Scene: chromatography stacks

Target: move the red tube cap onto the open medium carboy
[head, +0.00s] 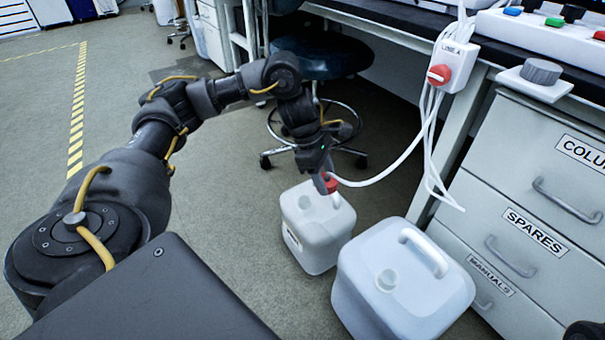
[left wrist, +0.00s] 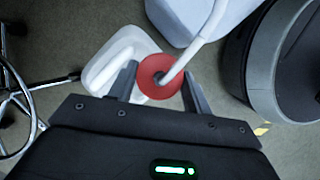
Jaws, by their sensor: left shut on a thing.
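My left gripper (head: 327,182) is shut on the red tube cap (head: 331,183), which has a white tube running from it. In the left wrist view, the cap (left wrist: 159,76) sits between the two fingers (left wrist: 161,88). My right gripper is not in view.
Labelled drawers (head: 520,215) and the bench (head: 400,22) stand on the right. A stool (head: 322,58) stands behind my arm. The floor at left is free.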

